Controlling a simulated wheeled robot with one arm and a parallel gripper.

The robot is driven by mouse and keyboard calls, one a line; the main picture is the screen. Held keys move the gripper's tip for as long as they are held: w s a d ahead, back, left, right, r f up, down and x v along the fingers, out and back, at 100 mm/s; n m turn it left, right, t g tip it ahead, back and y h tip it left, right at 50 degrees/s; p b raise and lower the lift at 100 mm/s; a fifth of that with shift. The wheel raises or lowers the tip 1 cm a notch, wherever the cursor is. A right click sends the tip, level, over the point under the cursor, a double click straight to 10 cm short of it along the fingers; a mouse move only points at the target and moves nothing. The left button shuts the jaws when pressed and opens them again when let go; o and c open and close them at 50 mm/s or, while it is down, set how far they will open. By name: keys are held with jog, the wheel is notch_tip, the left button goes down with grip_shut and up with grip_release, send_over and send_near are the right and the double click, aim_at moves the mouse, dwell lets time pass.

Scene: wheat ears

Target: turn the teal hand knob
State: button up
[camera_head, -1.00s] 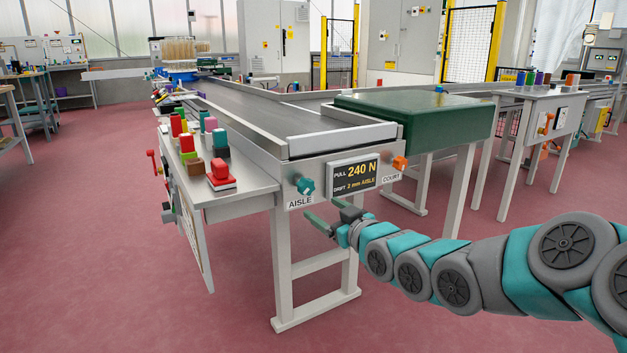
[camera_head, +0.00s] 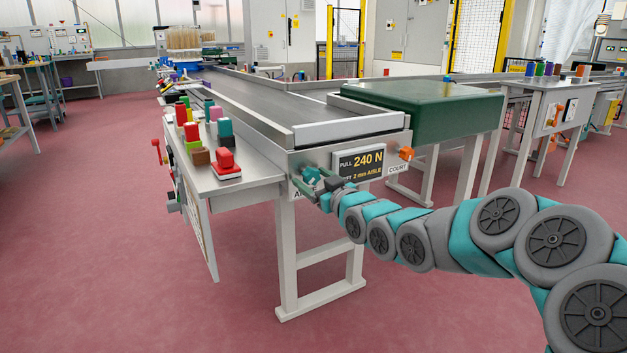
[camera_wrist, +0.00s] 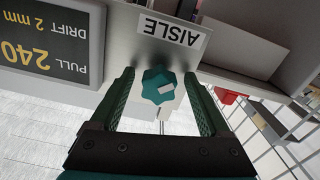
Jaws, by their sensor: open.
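The teal hand knob (camera_wrist: 158,86) is star-shaped and stands out from the end plate of the conveyor, beside the AISLE label (camera_wrist: 172,31). In the wrist view it sits between the two open fingers of my gripper (camera_wrist: 160,100), with a gap showing on each side. In the head view my gripper (camera_head: 314,187) is at the knob (camera_head: 311,175) and partly covers it and the label below it. The display panel (camera_head: 360,165) reads PULL 240 N and DRIFT 2 mm AISLE.
An orange knob (camera_head: 406,154) sits right of the display, above the COURT label (camera_head: 398,169). A side shelf (camera_head: 245,172) left of the knob carries a red block (camera_head: 226,162) and several coloured pieces. A green cover (camera_head: 440,110) is above right. The floor in front is clear.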

jog(key=shift+c, duration=0.4)
jog(key=shift+r, duration=0.1)
grip_shut()
